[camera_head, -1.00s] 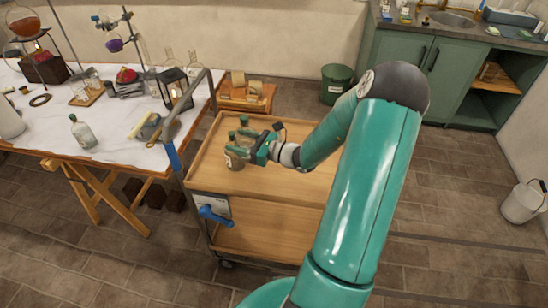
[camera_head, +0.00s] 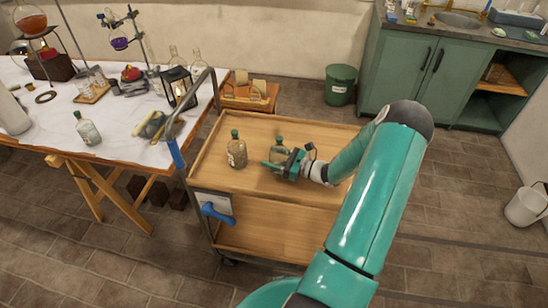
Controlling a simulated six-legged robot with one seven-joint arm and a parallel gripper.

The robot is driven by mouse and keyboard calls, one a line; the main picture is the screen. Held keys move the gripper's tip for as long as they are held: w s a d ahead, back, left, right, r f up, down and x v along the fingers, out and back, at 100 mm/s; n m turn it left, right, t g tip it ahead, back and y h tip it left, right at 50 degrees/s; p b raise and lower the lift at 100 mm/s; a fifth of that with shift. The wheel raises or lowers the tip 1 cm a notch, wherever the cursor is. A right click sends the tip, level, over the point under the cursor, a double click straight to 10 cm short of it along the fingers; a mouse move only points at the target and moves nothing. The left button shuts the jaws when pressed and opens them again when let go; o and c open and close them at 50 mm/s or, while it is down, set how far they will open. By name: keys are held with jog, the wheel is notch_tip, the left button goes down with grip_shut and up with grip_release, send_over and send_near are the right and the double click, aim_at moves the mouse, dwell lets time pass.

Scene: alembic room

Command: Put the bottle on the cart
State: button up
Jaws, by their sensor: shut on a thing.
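The wooden-topped cart (camera_head: 215,178) stands in the middle of the head view, beside the white-covered table. My gripper (camera_head: 274,163) is over its top shelf, shut on a clear bottle with a green cap (camera_head: 279,147). The gripper partly hides this bottle's lower part, so I cannot tell whether its base touches the shelf. A second green-capped bottle (camera_head: 237,154) with brownish contents stands upright on the shelf, left of the gripper and apart from it. A third green-capped bottle (camera_head: 88,131) stands on the table.
The table (camera_head: 105,160) holds glassware, stands and a lantern (camera_head: 178,86). The cart's upright handle (camera_head: 190,105) rises between table and shelf. A green bin (camera_head: 340,84) and green cabinet (camera_head: 410,75) stand behind. The shelf's front middle is bare.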

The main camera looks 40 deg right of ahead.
jog(key=o, duration=1.2)
jog(key=shift+o, duration=0.2)
jog(key=shift+s+d, duration=0.1)
jog(key=shift+s, duration=0.15)
jog(key=v, duration=1.1)
jog(key=shift+s+d+r, duration=0.1)
jog(key=shift+s+d, duration=0.05)
